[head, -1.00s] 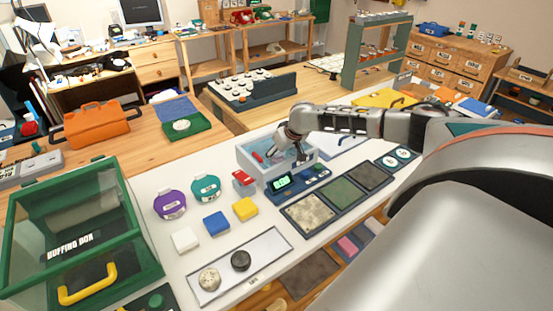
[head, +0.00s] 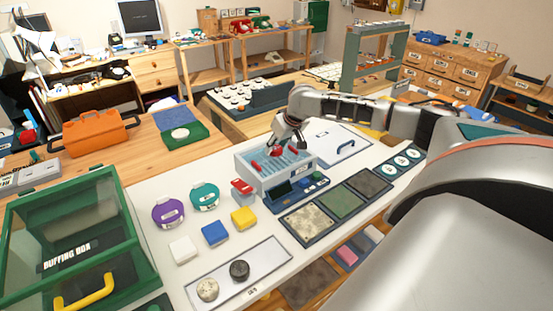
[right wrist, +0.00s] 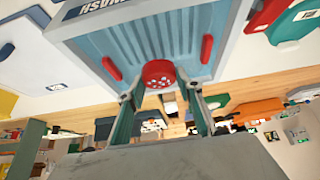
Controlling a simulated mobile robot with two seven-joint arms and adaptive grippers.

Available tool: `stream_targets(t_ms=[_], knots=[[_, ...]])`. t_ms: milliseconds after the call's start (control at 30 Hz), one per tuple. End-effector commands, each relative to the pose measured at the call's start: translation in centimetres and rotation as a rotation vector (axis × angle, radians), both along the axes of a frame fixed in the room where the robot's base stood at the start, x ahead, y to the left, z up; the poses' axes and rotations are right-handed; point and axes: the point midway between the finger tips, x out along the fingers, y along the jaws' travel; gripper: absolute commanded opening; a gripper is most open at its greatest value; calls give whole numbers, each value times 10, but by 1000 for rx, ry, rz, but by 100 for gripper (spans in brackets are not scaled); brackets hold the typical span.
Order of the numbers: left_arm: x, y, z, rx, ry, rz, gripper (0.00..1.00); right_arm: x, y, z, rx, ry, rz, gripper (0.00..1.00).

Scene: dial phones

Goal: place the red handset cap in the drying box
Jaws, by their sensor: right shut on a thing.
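The red cap (right wrist: 158,73), a round disc with small holes, is between the fingertips of my right gripper (right wrist: 158,92) in the right wrist view. In the head view the right gripper (head: 279,146) is shut on the red cap over the far side of a pale blue tub (head: 247,172). The tub (right wrist: 85,35) has a ribbed floor and a label that reads WASH upside down. Two red bars (right wrist: 111,68) (right wrist: 207,48) lie at its sides. No box with a readable drying label shows. My left gripper is not in view.
A green glass box (head: 75,215) marked BUFFING BOX, with a yellow handle, stands at the left. Purple (head: 168,211) and teal (head: 204,196) round containers and coloured blocks are left of the tub. A tray (head: 270,258) with two caps and three textured pads (head: 343,202) lie in front.

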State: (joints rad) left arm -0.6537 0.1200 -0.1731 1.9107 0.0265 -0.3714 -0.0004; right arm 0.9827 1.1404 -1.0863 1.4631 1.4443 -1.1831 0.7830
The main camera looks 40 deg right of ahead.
Motion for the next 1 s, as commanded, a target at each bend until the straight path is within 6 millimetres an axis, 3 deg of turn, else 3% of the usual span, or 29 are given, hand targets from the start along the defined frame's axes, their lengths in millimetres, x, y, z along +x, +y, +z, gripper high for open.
stream_targets(t_ms=[33, 200, 433, 633, 867, 1000], knots=[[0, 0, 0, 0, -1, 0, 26, 1, 0, 17, 1, -6, 1, 19], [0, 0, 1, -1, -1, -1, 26, 1, 0, 64, 0, -5, 0, 19], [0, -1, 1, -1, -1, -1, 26, 1, 1, 107, 1, -3, 1, 19], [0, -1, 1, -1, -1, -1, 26, 0, 1, 122, 0, 0, 1, 19], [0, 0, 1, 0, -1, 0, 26, 0, 2, 124, 0, 0, 2, 19], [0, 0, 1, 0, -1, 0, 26, -4, 20, 117, 0, 2, 14, 19]])
